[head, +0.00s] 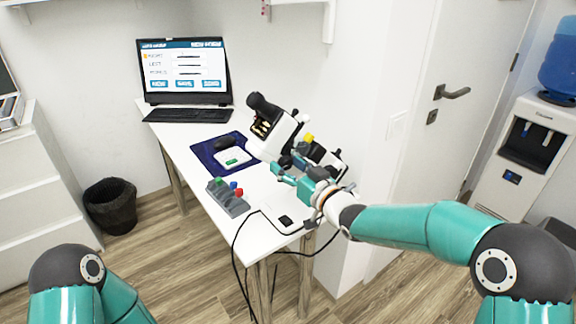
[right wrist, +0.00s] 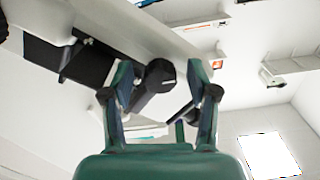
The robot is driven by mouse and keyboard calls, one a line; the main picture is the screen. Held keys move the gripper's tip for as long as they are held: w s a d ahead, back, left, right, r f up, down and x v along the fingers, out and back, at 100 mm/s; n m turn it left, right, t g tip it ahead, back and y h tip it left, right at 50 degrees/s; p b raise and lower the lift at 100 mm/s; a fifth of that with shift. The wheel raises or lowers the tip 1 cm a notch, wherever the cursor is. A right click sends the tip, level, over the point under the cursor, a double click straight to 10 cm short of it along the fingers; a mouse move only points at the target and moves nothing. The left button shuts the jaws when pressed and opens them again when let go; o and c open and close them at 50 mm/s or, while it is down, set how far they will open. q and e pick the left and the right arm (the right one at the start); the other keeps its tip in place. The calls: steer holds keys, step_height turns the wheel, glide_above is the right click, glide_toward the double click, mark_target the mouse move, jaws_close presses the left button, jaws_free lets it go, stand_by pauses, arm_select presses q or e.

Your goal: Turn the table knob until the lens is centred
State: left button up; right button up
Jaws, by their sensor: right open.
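The white and black eye-test instrument (head: 275,130) stands on the table, with a black rounded piece at its upper left and a yellow part on its right. My right gripper (head: 278,168) is close to the instrument's lower front. In the right wrist view my right gripper (right wrist: 160,75) is open, and a black knob (right wrist: 155,78) shows between its fingers; I cannot tell whether they touch it. The lens is too small to make out. Of my left arm only links show at the bottom left; its gripper is out of view.
The white table (head: 185,130) carries a monitor (head: 184,70), a keyboard (head: 187,115), a blue mat (head: 207,160) with a white device (head: 233,157), and a grey box (head: 226,199) with green, blue and red tops. A black cable hangs at the front edge. A bin (head: 111,206) stands left.

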jaws_close()
steer(key=shift+f+m+b, duration=0.15)
steer(key=shift+m+b, duration=0.15)
steer(key=shift+b, duration=0.1)
steer(key=shift+m+b, duration=0.3)
steer(key=shift+m, duration=0.4)
jaws_free()
steer(key=shift+s+d, duration=0.1)
steer(key=shift+s, duration=0.05)
steer(key=v, duration=1.1)
steer(key=shift+s+d, duration=0.2)
steer(key=shift+s, duration=0.1)
